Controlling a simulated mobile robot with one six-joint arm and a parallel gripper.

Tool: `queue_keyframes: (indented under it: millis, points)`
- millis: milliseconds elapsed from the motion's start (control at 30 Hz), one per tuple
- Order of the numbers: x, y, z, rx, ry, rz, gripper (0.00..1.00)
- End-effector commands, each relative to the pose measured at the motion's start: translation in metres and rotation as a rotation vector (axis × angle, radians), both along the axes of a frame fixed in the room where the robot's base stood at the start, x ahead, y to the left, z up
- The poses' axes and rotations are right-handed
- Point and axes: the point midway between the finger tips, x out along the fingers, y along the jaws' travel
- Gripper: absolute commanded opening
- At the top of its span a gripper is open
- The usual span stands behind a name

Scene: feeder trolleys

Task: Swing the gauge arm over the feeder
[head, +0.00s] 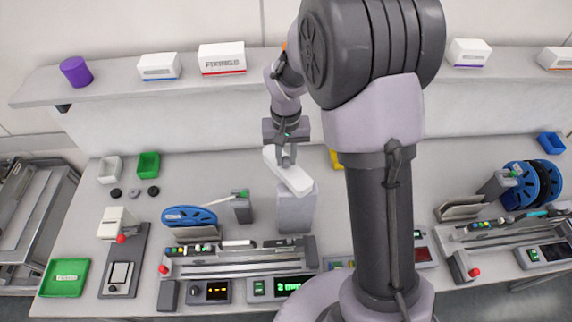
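The gauge arm looks like the white bar (298,181) on top of a grey block-shaped post (295,210). It slants from upper left to lower right and points toward the back wall, away from the feeder. The feeder (235,266) is the long grey unit with rails in front of the post, with a blue reel (186,216) behind its left part. My gripper (286,160) is at the far end of the white bar, overlapping it in this view. Its fingertips are small and partly hidden, so I cannot tell whether they grip or touch the bar.
A small grey post (242,210) with a green tip stands left of the gauge post. A green display (289,287) sits at the front. A second feeder (505,237) with blue reels is at right. A shelf (120,84) with boxes runs behind. My arm hides the bench's middle right.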

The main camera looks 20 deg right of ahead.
Motion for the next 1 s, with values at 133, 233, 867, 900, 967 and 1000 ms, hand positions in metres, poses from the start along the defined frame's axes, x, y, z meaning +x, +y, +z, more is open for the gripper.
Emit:
queue_keyframes:
  millis: [133,233,867,900,967,1000]
  points:
    - [0.0,0.0,0.0,0.0,0.0,0.0,0.05]
    - [0.0,0.0,0.0,0.0,0.0,0.0,0.05]
    - [-0.009,0.015,-0.001,0.0,0.001,0.0,0.05]
    - [-0.009,0.015,-0.001,0.0,0.001,0.0,0.05]
    - [-0.011,0.017,-0.001,0.0,0.0,0.0,0.05]
    - [-0.013,0.019,-0.001,0.0,0.001,0.001,0.05]
